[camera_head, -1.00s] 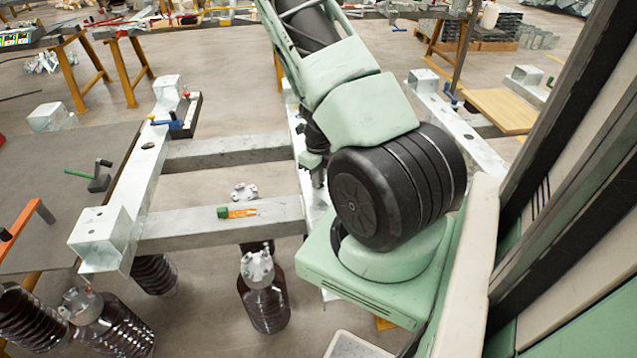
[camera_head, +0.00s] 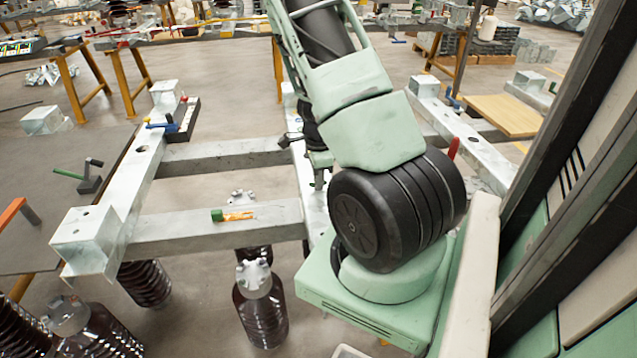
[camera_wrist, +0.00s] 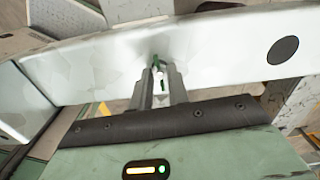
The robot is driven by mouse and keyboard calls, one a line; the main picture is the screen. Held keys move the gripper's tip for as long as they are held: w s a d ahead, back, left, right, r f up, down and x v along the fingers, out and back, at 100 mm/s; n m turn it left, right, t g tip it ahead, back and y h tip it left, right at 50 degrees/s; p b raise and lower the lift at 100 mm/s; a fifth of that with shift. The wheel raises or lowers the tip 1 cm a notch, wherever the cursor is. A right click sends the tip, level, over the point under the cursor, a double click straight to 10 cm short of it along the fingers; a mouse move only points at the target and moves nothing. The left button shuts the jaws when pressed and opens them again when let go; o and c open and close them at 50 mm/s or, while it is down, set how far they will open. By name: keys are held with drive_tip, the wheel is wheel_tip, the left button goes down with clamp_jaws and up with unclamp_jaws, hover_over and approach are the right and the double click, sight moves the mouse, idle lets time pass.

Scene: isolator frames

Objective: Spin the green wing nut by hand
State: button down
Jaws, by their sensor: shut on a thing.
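The green wing nut (camera_wrist: 158,62) shows in the wrist view at the side of a pale galvanized steel beam (camera_wrist: 215,50). My gripper (camera_wrist: 158,78) has its two grey fingers on either side of the nut and is shut on it. Part of the nut is hidden between the fingers. In the head view my gripper (camera_head: 319,178) is a small dark shape beside the middle beam, and the wing nut cannot be made out there.
A green-and-orange tool (camera_head: 233,215) lies on the crossbar (camera_head: 185,227). A black tray (camera_head: 184,122) sits on the left beam. Dark ribbed insulators (camera_head: 262,310) stand below the frame. A grey table (camera_head: 55,170) is at left. The beam has a round hole (camera_wrist: 283,50).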

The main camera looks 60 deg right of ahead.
drive_tip(key=n+b, duration=0.1)
drive_tip(key=n, duration=0.2)
drive_tip(key=n+b, duration=0.1)
drive_tip(key=n, duration=0.2)
drive_tip(key=shift+a+f+b, duration=0.1)
drive_tip(key=shift+f+b, duration=0.1)
drive_tip(key=shift+b, duration=0.15)
drive_tip(key=n+b, duration=0.2)
drive_tip(key=n, duration=0.2)
drive_tip(key=shift+n+b, duration=0.55)
drive_tip(key=shift+n, duration=0.35)
drive_tip(key=shift+r, duration=0.1)
drive_tip(key=c, duration=1.3)
unclamp_jaws()
drive_tip(key=shift+r, duration=0.1)
